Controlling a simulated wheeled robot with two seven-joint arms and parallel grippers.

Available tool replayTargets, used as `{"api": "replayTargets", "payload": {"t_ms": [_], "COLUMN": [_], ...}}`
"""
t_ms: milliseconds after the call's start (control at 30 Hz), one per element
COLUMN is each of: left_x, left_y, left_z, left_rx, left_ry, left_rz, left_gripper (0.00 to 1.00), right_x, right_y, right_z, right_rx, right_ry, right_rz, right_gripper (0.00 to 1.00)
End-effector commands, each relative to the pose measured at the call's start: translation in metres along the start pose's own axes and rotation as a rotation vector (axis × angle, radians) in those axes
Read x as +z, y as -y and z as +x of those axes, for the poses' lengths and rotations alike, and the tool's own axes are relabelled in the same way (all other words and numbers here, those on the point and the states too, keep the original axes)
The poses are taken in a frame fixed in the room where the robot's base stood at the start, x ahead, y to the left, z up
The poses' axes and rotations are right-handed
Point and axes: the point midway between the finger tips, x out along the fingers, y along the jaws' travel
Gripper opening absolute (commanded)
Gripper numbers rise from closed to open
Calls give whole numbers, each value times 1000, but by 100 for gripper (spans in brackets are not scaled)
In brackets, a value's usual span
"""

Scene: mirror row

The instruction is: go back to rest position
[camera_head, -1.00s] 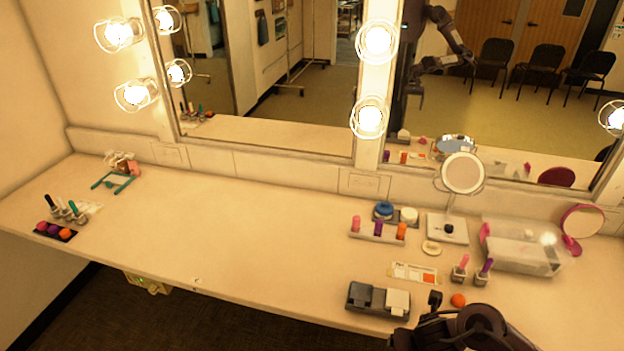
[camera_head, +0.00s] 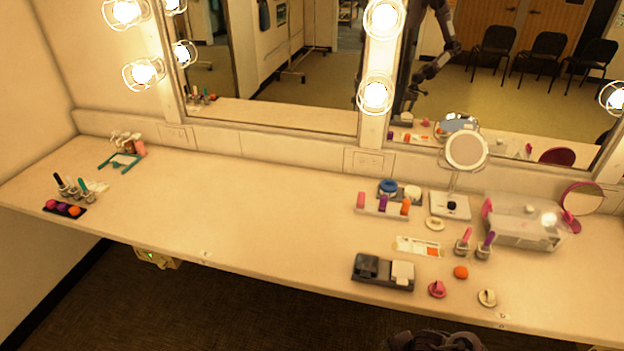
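A dark part of my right arm (camera_head: 436,341) shows at the bottom edge, right of centre, in front of the counter's front edge. It is cut off by the frame, and I cannot make out its fingers or anything held in them. My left gripper is not in view. Part of my dark body and an arm are reflected in the right mirror (camera_head: 432,60), too small to read a gripper state.
The counter (camera_head: 250,215) is clear in the middle. Near its front right are a dark two-part holder (camera_head: 383,272), a pink piece (camera_head: 437,289), a cream piece (camera_head: 487,298) and an orange one (camera_head: 461,272). A round mirror (camera_head: 466,150) and clear box (camera_head: 522,222) stand behind.

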Motion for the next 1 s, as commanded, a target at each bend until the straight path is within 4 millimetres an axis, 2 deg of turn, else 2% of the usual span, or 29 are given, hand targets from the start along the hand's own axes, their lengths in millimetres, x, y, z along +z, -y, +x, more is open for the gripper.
{"api": "replayTargets", "payload": {"t_ms": [33, 167, 200, 267, 300, 433, 500, 600, 700, 767, 1000], "left_x": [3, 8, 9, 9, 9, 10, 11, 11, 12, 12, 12], "left_y": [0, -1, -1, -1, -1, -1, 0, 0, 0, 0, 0], "left_z": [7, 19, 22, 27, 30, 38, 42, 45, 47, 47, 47], "left_rx": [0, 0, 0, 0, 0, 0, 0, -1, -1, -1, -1], "left_ry": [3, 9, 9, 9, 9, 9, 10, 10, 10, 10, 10], "left_rz": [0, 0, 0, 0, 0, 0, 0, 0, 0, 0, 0], "left_gripper": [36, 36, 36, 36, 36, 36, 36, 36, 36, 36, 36], "right_x": [-3, -9, -12, -17, -22, -41, -53, -67, -77, -80, -82], "right_y": [18, 74, 97, 135, 161, 248, 289, 335, 363, 373, 378], "right_z": [27, 91, 111, 138, 153, 187, 196, 202, 203, 203, 202], "right_rx": [-10, -22, -28, -38, -44, -64, -71, -77, -78, -79, -78], "right_ry": [-23, -54, -52, -39, -25, 48, 92, 149, 187, 202, 210], "right_rz": [136, 548, 686, 881, 999, 1325, 1455, 1585, 1662, 1686, 1702], "right_gripper": [82, 82, 82, 82, 82, 82, 82, 82, 82, 82, 82]}}
